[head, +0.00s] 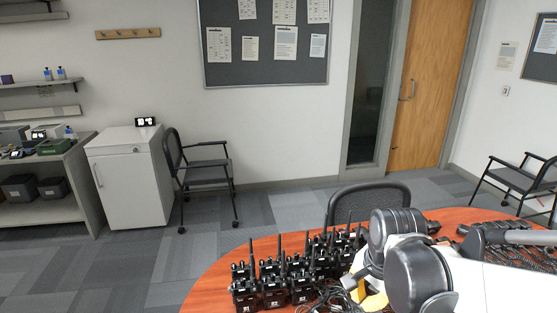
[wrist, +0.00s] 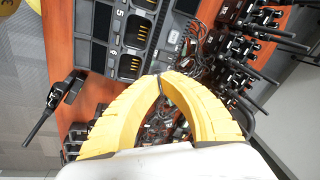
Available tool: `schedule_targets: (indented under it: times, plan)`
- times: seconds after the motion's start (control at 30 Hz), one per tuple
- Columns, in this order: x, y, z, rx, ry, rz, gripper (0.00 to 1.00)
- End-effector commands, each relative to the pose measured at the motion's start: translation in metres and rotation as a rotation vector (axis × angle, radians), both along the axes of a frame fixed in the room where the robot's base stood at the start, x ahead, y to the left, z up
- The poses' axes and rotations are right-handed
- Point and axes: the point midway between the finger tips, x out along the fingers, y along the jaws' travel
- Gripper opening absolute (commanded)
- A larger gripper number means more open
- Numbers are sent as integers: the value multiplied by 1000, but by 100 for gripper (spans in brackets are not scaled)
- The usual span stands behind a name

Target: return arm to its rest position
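My gripper (wrist: 163,78) shows in the wrist view as two yellow fingers whose tips come together. Nothing clear is held; a thin dark line shows at the tips, and I cannot tell whether it is a gap or a cable behind. In the head view, part of the yellow gripper (head: 372,298) shows low at the right, beside the radios and partly hidden by my arm. My arm (head: 415,275) is bent over the table, its dark round joints near the camera.
The orange-red table (head: 205,292) holds several upright black radios (head: 272,290) and tangled cables (wrist: 195,65). A charger with numbered slots (wrist: 132,66) lies beyond the fingers. A single radio (wrist: 68,88) is at the table edge. A chair (head: 370,200) stands behind the table.

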Motion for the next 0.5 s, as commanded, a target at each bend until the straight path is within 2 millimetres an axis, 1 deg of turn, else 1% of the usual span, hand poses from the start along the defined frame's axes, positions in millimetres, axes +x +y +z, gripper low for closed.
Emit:
schedule_targets:
  times: [0.03, 0.1, 0.2, 0.33, 0.5]
  plan:
    - [-13, 0, 13, -20, -39, 79, 0]
    - [-28, 0, 28, -59, -98, 205, 0]
    - [-50, 0, 45, -126, -180, 379, 0]
    - [-74, 0, 58, -223, -272, 576, 0]
    - [-93, 0, 64, -323, -344, 741, 0]
